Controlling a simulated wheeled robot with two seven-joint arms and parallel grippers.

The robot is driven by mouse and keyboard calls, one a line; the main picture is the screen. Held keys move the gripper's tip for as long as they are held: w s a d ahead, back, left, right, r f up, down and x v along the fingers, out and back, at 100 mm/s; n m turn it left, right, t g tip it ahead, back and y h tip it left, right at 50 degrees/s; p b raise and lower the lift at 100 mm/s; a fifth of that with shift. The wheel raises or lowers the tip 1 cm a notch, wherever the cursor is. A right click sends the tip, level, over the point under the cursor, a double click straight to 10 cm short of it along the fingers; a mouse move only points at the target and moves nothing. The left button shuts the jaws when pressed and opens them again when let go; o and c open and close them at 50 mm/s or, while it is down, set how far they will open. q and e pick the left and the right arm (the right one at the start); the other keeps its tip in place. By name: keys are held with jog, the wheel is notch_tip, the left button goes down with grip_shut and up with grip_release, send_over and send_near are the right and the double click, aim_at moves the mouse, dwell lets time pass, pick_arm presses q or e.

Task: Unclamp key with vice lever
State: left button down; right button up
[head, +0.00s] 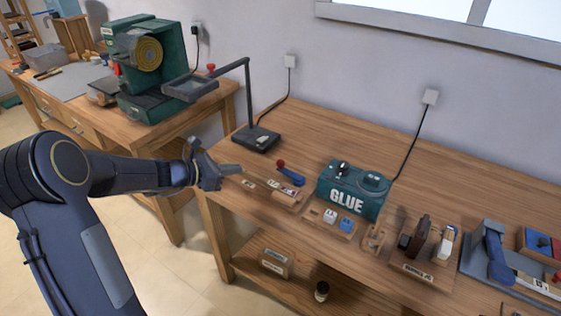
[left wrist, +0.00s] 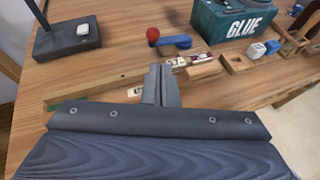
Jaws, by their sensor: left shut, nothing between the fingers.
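The vice lever (head: 291,174) is a blue bar with a red knob, on a small wooden vice block near the front edge of the workbench. It also shows in the left wrist view (left wrist: 176,42), above the fingers. A small pale piece with dark marks, apparently the key (head: 283,187), lies at the block, just in front of the lever; it also shows in the left wrist view (left wrist: 178,62). My left gripper (head: 232,170) is shut and empty, to the left of the vice. In the left wrist view its fingers (left wrist: 161,82) partly cover the block. My right gripper is not visible.
A green glue box (head: 352,190) stands right of the vice, with small keys on wooden blocks in front. A black lamp base (head: 255,139) stands behind to the left. More wooden holders and a blue-handled tool (head: 494,256) are further right. The bench behind the glue box is clear.

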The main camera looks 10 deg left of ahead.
pick_arm(q)
jog(key=shift+w+a+f+n, duration=0.2)
jog(key=shift+w+f+n, duration=0.25)
jog(key=shift+w, duration=0.15)
jog(key=shift+w, duration=0.1)
jog(key=p, duration=0.2)
send_near(277, 163)
jog(key=x, duration=0.7)
jog(key=shift+d+r, duration=0.1)
jog(key=shift+d, duration=0.05)
